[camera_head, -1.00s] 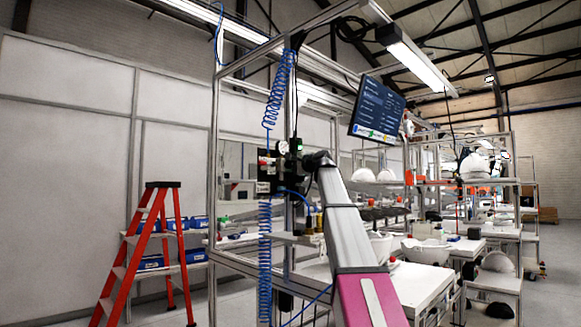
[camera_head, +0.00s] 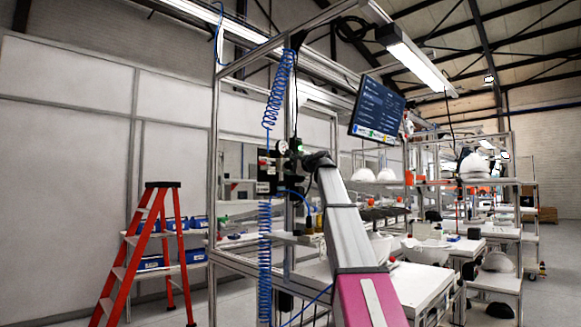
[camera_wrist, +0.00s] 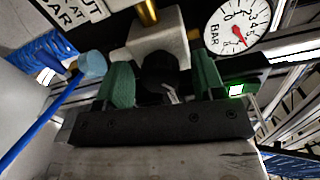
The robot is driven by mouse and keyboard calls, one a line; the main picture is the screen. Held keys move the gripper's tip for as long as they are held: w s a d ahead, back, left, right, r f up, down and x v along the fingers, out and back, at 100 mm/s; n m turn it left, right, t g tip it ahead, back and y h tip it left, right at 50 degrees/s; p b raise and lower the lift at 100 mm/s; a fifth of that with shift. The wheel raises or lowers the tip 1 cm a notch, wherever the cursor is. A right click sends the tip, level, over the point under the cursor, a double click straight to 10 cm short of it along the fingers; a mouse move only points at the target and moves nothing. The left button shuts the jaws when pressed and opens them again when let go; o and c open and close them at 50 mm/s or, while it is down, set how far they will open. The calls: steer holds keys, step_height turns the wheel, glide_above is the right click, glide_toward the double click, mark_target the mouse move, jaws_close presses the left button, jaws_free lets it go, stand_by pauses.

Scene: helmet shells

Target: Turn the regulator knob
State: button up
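The black regulator knob (camera_wrist: 160,72) sits below a pale grey regulator body (camera_wrist: 158,38) in the wrist view. My gripper (camera_wrist: 163,82) has its two green fingers on either side of the knob. Narrow gaps seem to show between fingers and knob, so the fingers look open around it; contact is not clear. A round white pressure gauge (camera_wrist: 235,27) with a red needle is at the upper right. In the head view the gauge (camera_head: 282,147) shows small on the frame, and my arm hides most of the gripper and the knob.
A blue coiled hose (camera_head: 278,90) hangs beside the regulator. A blue hose with a pale blue end (camera_wrist: 91,64) is left of the gripper. A monitor (camera_head: 377,108) hangs at the right. A red ladder (camera_head: 145,250) stands at the left, with open floor near it.

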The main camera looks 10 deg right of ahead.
steer(key=v, duration=1.1)
stand_by(0.5)
